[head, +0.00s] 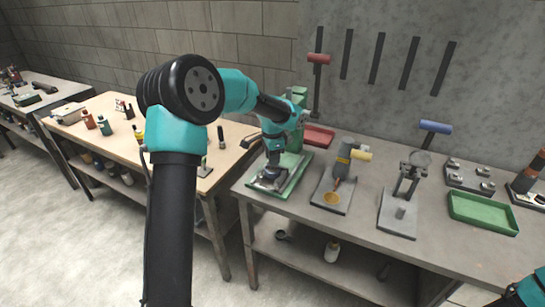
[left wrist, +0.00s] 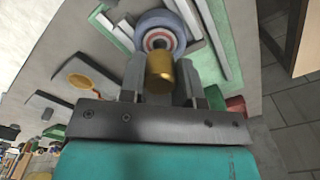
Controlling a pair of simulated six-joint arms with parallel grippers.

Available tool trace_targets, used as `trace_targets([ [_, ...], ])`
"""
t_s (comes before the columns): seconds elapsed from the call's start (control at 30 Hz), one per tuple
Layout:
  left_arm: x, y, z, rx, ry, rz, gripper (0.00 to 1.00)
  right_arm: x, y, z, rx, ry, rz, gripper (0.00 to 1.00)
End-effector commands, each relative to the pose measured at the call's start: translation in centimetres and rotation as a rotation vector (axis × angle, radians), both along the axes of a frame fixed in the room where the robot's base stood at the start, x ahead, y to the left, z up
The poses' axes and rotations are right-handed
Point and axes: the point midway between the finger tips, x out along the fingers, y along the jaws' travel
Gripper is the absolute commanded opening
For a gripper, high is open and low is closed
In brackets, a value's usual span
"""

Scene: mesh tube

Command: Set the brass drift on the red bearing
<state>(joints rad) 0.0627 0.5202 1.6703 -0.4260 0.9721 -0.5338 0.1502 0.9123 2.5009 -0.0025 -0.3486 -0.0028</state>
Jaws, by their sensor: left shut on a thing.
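My left gripper (head: 272,160) is low over the green press (head: 294,165) on the metal bench. In the left wrist view the left gripper (left wrist: 161,78) is shut on the brass drift (left wrist: 161,72), a short gold cylinder between its fingers. Just beyond the drift is the red bearing (left wrist: 158,33), a red and pale ring inside a round blue-grey seat. The drift's end overlaps the ring in this view; I cannot tell whether they touch. In the head view the gripper hides the drift and the bearing. My right gripper is out of view.
A red tray (head: 318,136) is behind the press. A wooden table (head: 110,135) with bottles is at left.

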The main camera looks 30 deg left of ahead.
Motion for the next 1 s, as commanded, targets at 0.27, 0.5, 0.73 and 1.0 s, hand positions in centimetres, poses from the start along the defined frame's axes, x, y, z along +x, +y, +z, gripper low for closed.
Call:
trace_targets([
  [0.27, 0.01, 0.02, -0.26, 0.000, 0.000, 0.000, 0.02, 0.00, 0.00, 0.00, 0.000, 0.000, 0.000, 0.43],
  [0.5, -0.01, 0.02, -0.48, 0.001, 0.001, 0.000, 0.02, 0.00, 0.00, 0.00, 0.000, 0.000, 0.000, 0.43],
  [0.73, -0.01, 0.02, -0.70, 0.001, 0.001, 0.000, 0.02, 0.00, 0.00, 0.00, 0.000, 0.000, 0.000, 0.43],
  [1.0, 0.00, 0.01, -0.96, 0.001, 0.001, 0.000, 0.02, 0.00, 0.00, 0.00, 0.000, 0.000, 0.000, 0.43],
])
